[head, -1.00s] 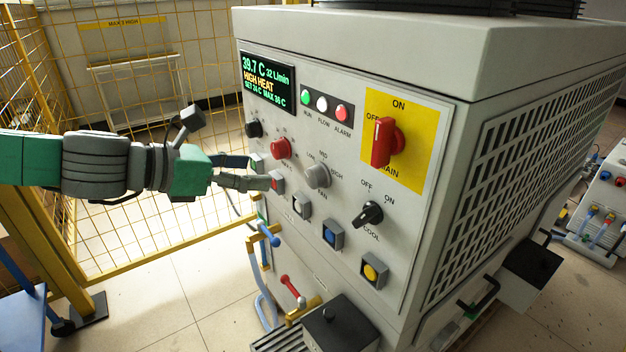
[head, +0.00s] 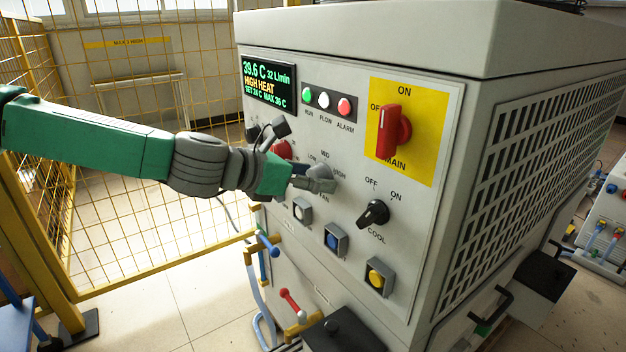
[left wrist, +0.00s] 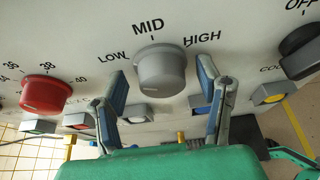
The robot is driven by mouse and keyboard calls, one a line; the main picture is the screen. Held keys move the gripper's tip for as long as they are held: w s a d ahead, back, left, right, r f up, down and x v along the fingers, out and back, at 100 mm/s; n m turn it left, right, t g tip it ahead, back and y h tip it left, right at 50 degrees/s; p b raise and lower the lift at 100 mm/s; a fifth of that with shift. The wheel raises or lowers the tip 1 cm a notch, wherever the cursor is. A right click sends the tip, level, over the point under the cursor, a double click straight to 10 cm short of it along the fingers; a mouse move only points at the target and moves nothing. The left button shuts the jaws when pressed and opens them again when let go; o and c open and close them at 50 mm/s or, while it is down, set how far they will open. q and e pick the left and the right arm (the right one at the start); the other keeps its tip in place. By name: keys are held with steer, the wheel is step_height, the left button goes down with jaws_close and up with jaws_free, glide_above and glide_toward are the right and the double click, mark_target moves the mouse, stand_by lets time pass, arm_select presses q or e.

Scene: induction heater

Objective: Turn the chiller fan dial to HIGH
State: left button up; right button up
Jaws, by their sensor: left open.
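The grey chiller fan dial (left wrist: 162,70) is in the middle of the left wrist view, below the printed words LOW, MID and HIGH. In the head view the dial (head: 320,171) is partly hidden by my left gripper (head: 318,180). In the left wrist view my left gripper (left wrist: 160,78) is open, with one blue-padded finger on each side of the dial. The dial's exact setting is not clear.
The red temperature dial (left wrist: 47,94) is left of the fan dial; the black COOL knob (head: 373,213) is right. The red main switch (head: 393,132) is on a yellow plate above. Square buttons (head: 336,237) sit below. A yellow mesh fence (head: 130,215) stands left.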

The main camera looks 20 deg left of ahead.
arm_select(q)
steer(key=c, duration=1.2)
steer(key=shift+o, duration=0.2)
